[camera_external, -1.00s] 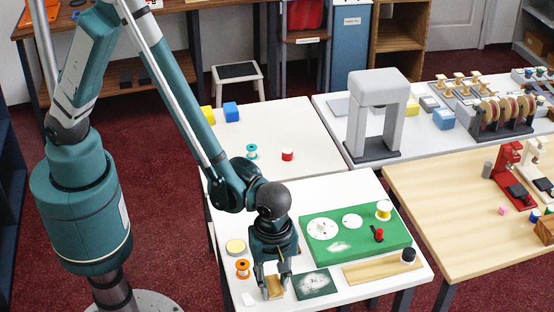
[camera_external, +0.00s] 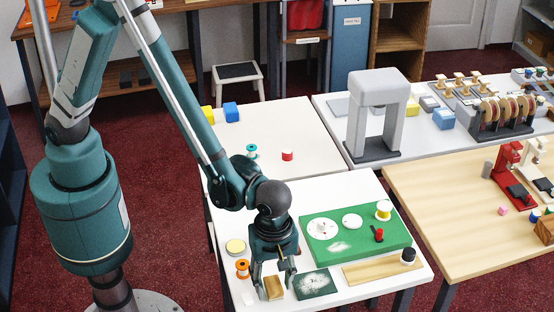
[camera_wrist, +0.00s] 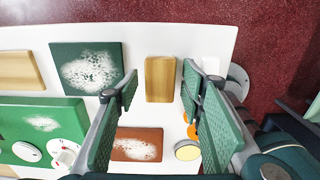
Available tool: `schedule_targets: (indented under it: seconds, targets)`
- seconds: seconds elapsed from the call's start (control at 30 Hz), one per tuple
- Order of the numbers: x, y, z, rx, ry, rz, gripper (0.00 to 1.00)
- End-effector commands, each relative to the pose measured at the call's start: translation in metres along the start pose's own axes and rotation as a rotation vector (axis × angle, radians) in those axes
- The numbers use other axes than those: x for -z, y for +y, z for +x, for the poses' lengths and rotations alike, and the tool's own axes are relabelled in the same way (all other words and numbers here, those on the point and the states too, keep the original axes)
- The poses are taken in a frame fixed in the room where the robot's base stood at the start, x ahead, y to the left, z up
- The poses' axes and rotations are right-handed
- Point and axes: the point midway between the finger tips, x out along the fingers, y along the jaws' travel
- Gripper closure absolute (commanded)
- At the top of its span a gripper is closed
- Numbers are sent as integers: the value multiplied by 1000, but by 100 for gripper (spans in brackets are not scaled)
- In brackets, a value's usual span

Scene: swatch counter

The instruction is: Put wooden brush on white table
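The wooden brush, a small tan block (camera_external: 273,289), lies on the near white table (camera_external: 325,192) close to its front edge. In the wrist view the brush (camera_wrist: 160,78) lies between and beyond my two fingers, with white table (camera_wrist: 215,45) around it. My gripper (camera_external: 274,283) is open, its fingers apart on either side of the brush, with gaps visible in the wrist view. The brush's underside is hidden.
A dark green plate with white powder (camera_external: 316,284) lies right of the brush. An orange spool (camera_external: 242,268) and a round tin (camera_external: 235,246) stand left. A brown plate with white powder (camera_wrist: 137,145) and a green board (camera_external: 370,245) are nearby.

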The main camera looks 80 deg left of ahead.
Motion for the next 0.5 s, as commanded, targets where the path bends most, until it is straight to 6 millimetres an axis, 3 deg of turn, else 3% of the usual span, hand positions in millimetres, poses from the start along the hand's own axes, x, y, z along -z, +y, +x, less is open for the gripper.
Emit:
schedule_targets:
  seconds: [0.5]
  targets:
    - [0,0,-58,0,0,0,61]
